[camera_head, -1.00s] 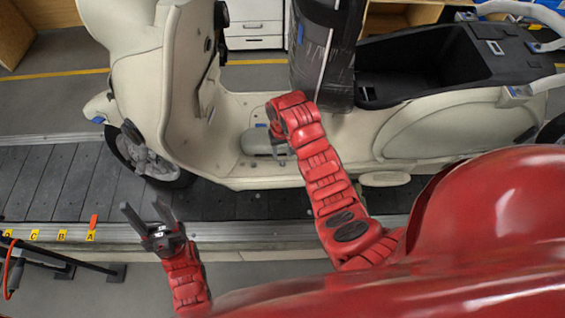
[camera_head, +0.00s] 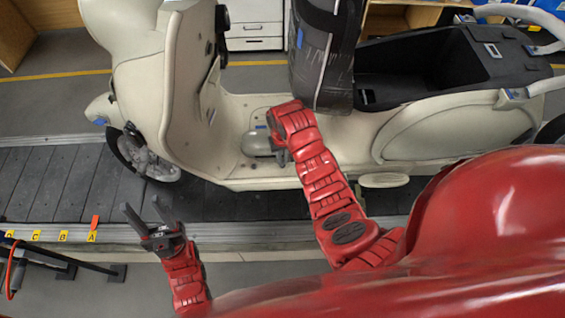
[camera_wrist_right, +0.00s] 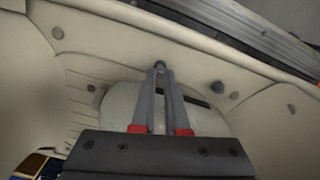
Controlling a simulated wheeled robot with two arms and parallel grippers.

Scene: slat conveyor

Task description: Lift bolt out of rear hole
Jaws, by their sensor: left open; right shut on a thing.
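The cream scooter (camera_head: 230,105) stands side-on, its flat footboard (camera_wrist_right: 115,55) under my right gripper. In the right wrist view my right gripper (camera_wrist_right: 159,70) is shut, its two grey fingers meeting on a small dark bolt (camera_wrist_right: 159,64). I cannot tell whether the bolt is clear of its hole. Other dark round spots, bolts or holes, dot the footboard around it. In the head view the right fingertips are hidden behind my wrist, over the footboard near a grey rounded part (camera_head: 256,143). My left gripper (camera_head: 143,208) is open and empty in front of the conveyor.
A black seat (camera_head: 325,60) stands raised just behind my right wrist, with an open black storage bin (camera_head: 425,75) beside it. The slat conveyor (camera_head: 60,185) runs under the scooter. Yellow lettered tags (camera_head: 62,236) mark its near rail. Space around my left gripper is free.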

